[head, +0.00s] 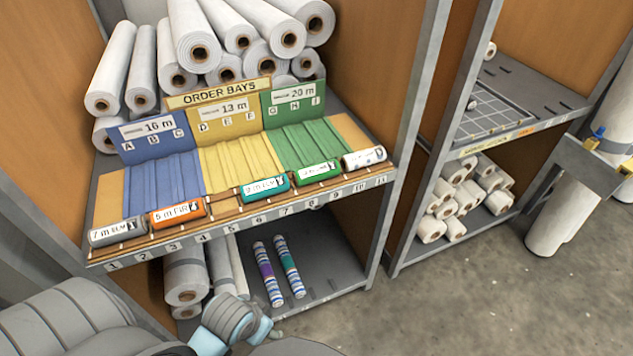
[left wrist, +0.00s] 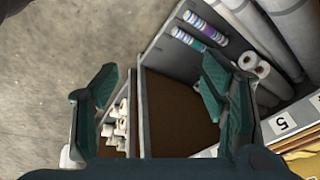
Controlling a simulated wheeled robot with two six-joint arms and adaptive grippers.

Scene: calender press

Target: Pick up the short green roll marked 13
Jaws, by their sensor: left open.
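A short green roll (head: 318,173) with a white label lies in the row along the front edge of the shelf, above about numbers 8 and 9. Its label is too small to read, so I cannot confirm a 13. A short teal roll (head: 265,187) lies just left of it, and a white roll (head: 364,158) just right. My left gripper (left wrist: 158,72) is open and empty in the left wrist view, with its two teal fingers wide apart. The green roll is not seen in that view. My right gripper is not in view.
A grey roll (head: 118,231) and an orange roll (head: 178,213) lie further left in the row. The order bays board (head: 221,93) stands behind. Two striped rolls (head: 289,266) lie on the lower shelf. A rack post (head: 408,140) rises to the right.

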